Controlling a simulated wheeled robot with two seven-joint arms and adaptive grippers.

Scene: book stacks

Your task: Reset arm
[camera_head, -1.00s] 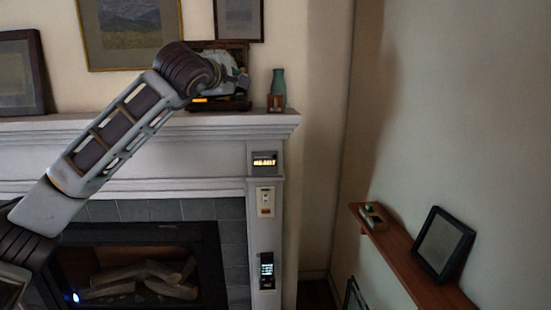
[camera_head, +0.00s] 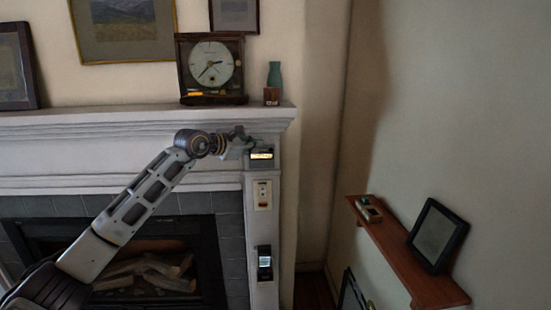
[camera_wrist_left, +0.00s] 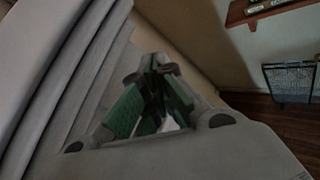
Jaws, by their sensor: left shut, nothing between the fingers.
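My left arm comes in from the lower left in the head view. Its gripper (camera_head: 240,142) is in front of the mantel's lower moulding, just left of a small device with a lit yellow display (camera_head: 261,154). In the left wrist view the green-padded fingers (camera_wrist_left: 155,95) are together with nothing held between them. The white mantel (camera_head: 120,122) runs close beside the gripper. I cannot tell from these views whether the gripper touches it. My right gripper is not in view.
A square clock (camera_head: 211,70) and a teal vase (camera_head: 275,75) stand on the mantel. A switch plate (camera_head: 262,194) and a dark panel (camera_head: 264,262) are on the pillar. A wooden shelf (camera_head: 405,262) with a black frame (camera_head: 437,235) is at the right. Open air lies between.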

